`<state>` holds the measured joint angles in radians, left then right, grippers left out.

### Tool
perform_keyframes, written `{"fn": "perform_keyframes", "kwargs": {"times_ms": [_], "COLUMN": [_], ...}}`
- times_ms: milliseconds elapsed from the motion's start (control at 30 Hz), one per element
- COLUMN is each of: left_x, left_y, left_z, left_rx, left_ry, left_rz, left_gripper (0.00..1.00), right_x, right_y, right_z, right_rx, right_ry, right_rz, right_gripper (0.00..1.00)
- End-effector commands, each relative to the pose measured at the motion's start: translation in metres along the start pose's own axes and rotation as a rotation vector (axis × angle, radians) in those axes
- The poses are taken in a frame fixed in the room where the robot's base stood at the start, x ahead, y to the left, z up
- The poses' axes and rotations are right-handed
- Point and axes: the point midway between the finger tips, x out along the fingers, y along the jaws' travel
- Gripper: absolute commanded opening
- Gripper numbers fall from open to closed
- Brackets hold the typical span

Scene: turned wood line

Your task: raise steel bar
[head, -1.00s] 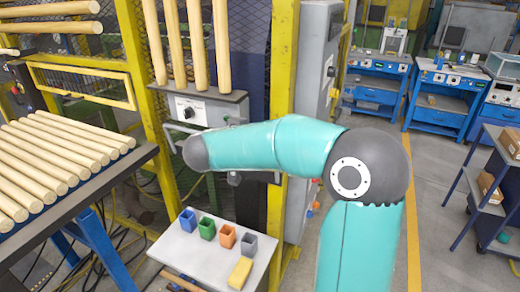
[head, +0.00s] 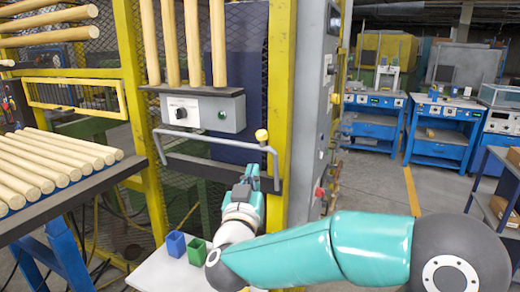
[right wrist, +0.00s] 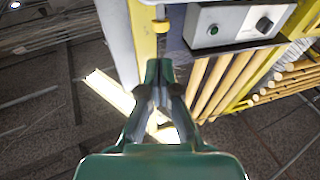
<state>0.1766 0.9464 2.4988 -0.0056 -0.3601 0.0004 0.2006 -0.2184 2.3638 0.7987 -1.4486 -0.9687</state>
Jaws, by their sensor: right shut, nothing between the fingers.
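The steel bar (head: 212,139) is a grey bent rail across the front of the yellow-framed machine, below a grey control box. Its ends bend downward, and a yellow knob (head: 261,135) sits near its right end. My right gripper (head: 250,170) is shut and empty, just below the bar near that knob; its contact with the bar cannot be told. In the right wrist view my gripper (right wrist: 160,72) points toward a yellow knob-like end (right wrist: 160,25). The left gripper is not in view.
The control box (head: 203,112) has a dial and a green button. A yellow post (head: 282,60) stands close right of the bar. Wooden rods (head: 50,165) lie on a rack at left. A white table (head: 160,270) with blue and green cups stands below.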

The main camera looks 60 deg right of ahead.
Motion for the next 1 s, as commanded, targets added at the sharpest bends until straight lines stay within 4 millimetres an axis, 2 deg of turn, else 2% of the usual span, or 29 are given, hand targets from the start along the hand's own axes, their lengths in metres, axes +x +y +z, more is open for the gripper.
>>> {"fn": "perform_keyframes", "kwargs": {"times_ms": [400, 533, 733, 1000], "left_x": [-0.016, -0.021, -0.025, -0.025], "left_y": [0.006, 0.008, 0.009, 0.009], "left_z": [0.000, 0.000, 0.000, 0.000], "left_rx": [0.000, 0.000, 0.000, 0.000], "left_ry": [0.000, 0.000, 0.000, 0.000], "left_rz": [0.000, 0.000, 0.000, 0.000], "left_gripper": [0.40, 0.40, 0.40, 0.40], "right_x": [0.083, 0.104, 0.121, 0.124], "right_y": [0.001, 0.002, 0.001, 0.000], "right_z": [-0.002, -0.002, -0.001, 0.000], "right_rx": [-0.005, -0.004, -0.001, -0.001], "right_ry": [-0.001, -0.001, -0.001, -0.001], "right_rz": [0.004, 0.004, 0.001, -0.001], "right_gripper": [0.00, 0.00, 0.00, 0.00]}}
